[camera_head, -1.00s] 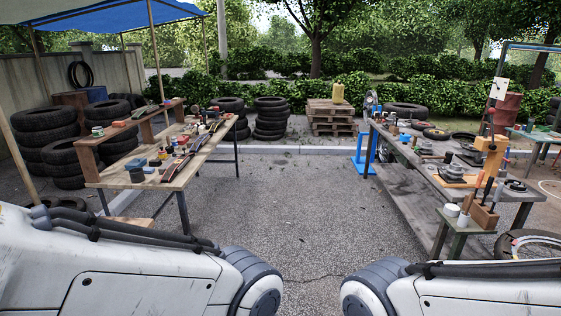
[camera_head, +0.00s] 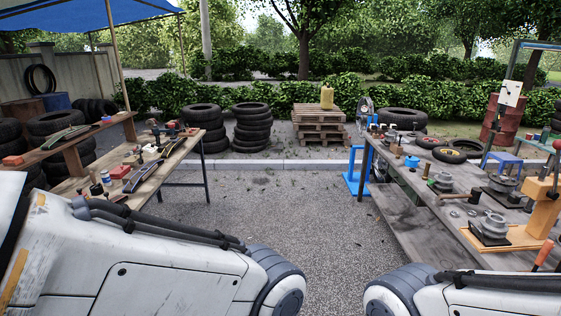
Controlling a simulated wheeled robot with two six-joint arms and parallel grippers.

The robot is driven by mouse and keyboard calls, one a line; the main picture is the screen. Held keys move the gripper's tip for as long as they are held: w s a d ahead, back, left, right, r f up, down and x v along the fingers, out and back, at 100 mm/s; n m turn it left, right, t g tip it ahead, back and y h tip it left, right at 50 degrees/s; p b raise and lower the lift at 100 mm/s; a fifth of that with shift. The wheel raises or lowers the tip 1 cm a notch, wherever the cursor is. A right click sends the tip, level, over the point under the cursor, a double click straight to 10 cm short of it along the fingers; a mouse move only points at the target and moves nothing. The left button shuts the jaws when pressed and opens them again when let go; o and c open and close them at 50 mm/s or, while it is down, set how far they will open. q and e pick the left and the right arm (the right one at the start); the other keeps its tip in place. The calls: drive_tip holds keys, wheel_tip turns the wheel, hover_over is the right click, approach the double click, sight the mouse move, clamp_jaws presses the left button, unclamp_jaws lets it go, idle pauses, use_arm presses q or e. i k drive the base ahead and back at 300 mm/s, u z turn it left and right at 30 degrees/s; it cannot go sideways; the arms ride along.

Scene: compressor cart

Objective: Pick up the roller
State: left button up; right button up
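I cannot pick out the roller for certain among the small items. Many small tools and parts lie on the right workbench (camera_head: 425,208), including a wooden-handled tool (camera_head: 458,196) and an orange handle (camera_head: 543,255) at the right edge. The left table (camera_head: 150,186) also carries several small items, with a red block (camera_head: 120,172) among them. White links of both my arms fill the bottom corners. Both grippers are out of view.
Open gravel ground (camera_head: 290,210) lies between the two tables. A curb (camera_head: 275,164) crosses behind it, with tyre stacks (camera_head: 252,128) and wooden pallets (camera_head: 319,125) beyond. A blue stand (camera_head: 354,172) is beside the right workbench's far end.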

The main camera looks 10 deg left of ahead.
sight(93, 177)
drive_tip(key=u, duration=0.05)
drive_tip(key=i, duration=1.95)
drive_tip(key=u, duration=0.7)
drive_tip(key=i, duration=1.9)
drive_tip(key=u, duration=1.15)
drive_tip(key=i, duration=1.3)
drive_tip(key=u, duration=0.45)
